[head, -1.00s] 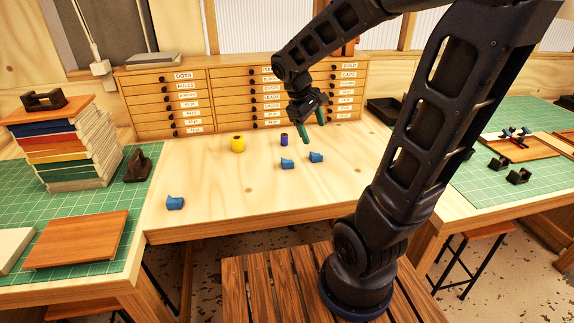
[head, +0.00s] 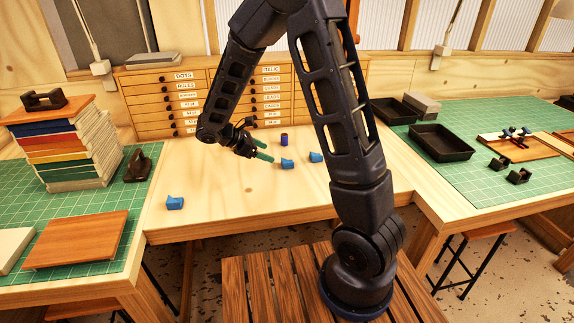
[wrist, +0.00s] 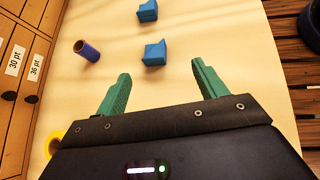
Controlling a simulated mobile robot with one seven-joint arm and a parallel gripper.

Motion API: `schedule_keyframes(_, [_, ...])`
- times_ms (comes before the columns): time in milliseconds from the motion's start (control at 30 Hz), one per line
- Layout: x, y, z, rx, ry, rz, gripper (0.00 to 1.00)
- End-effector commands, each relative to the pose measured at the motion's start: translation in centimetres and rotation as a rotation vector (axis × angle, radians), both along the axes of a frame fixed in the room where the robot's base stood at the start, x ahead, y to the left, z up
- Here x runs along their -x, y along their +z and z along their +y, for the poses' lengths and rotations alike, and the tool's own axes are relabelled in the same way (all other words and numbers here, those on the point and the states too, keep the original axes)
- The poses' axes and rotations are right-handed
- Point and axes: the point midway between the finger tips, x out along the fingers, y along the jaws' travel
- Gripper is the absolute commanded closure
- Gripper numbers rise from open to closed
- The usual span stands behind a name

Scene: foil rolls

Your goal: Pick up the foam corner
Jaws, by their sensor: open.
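Three blue angular blocks, which look like the foam corners, lie on the pale wooden table. One (head: 287,163) is just right of my gripper (head: 269,153). A second (head: 316,157) is farther right, beside my arm. A third (head: 175,203) lies apart at the front left. My gripper is open and empty, its green fingers pointing right. In the wrist view, the nearest block (wrist: 154,54) is just beyond the open fingertips (wrist: 160,72), roughly between them and not touching. The second block (wrist: 148,11) is behind it.
A dark blue roll (head: 284,140) stands behind the nearest block; it also shows in the wrist view (wrist: 87,50). A yellow roll (wrist: 54,143) is beside my gripper, hidden in the head view. Drawers (head: 165,108) line the back.

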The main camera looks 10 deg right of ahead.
Motion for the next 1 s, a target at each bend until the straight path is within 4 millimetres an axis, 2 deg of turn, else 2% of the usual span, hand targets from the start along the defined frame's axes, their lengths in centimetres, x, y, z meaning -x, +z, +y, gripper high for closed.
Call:
schedule_keyframes(100, [-0.3, -0.9, 1.0, 0.030, 0.041, 0.021, 0.29])
schedule_keyframes(267, [-0.4, -1.5, 0.9, 0.041, 0.055, 0.029, 0.29])
schedule_keyframes(600, [-1.2, -3.9, -2.6, 0.042, 0.053, 0.029, 0.29])
schedule_keyframes(867, [-1.6, -4.9, -3.9, 0.041, 0.053, 0.028, 0.29])
schedule_keyframes(1000, [-2.2, -5.9, -5.1, 0.040, 0.052, 0.028, 0.29])
